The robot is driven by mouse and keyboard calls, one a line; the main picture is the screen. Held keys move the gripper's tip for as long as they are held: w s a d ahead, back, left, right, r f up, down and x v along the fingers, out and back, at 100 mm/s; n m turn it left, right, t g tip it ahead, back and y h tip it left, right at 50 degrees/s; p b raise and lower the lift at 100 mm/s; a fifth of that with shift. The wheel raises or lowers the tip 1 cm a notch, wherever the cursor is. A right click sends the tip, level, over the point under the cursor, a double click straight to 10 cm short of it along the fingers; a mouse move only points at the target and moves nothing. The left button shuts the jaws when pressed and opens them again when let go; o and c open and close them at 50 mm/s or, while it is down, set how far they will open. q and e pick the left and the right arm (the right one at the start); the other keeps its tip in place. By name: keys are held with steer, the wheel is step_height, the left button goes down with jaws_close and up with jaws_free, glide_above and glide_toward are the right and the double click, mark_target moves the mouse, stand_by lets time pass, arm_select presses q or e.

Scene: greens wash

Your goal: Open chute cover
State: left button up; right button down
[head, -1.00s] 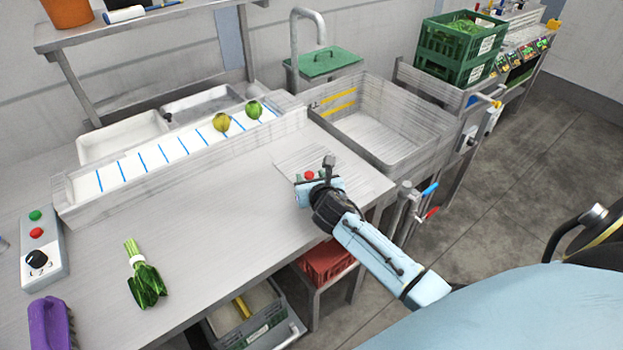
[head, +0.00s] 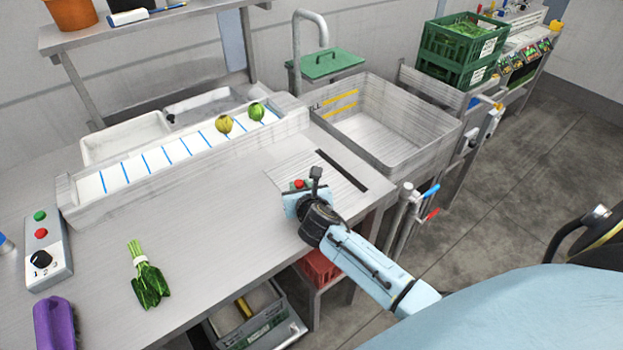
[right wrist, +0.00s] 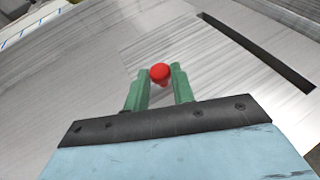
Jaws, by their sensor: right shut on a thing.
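The chute cover (head: 318,178) is a flat, brushed-metal plate with a red knob (right wrist: 160,72), set in the worktop near its right end. A narrow dark slot (head: 342,170) is open along its right edge; the slot also shows in the right wrist view (right wrist: 257,51). My right gripper (head: 299,185) is at the knob, its green fingers on either side of it. In the right wrist view the right gripper (right wrist: 160,78) is shut on the knob. The fingers hide part of the knob's lower side. My left gripper is not in view.
A metal sink basin (head: 375,130) stands beyond the slot. Banded greens (head: 147,280), a control box (head: 45,250) and a purple brush (head: 55,325) lie at left. The middle worktop is clear.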

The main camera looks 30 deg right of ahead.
steer(key=a, duration=0.3)
steer(key=a+p, duration=0.1)
steer(key=a, duration=0.3)
steer(key=s+a, duration=0.1)
steer(key=a, duration=0.3)
steer(key=shift+a, duration=0.25)
steer(key=c, duration=1.2)
jaws_free()
steer(key=p+v, duration=0.2)
steer(key=v, duration=1.1)
steer(key=shift+s+r+p, duration=0.15)
steer(key=shift+r+p, duration=0.05)
steer(key=shift+p, duration=0.1)
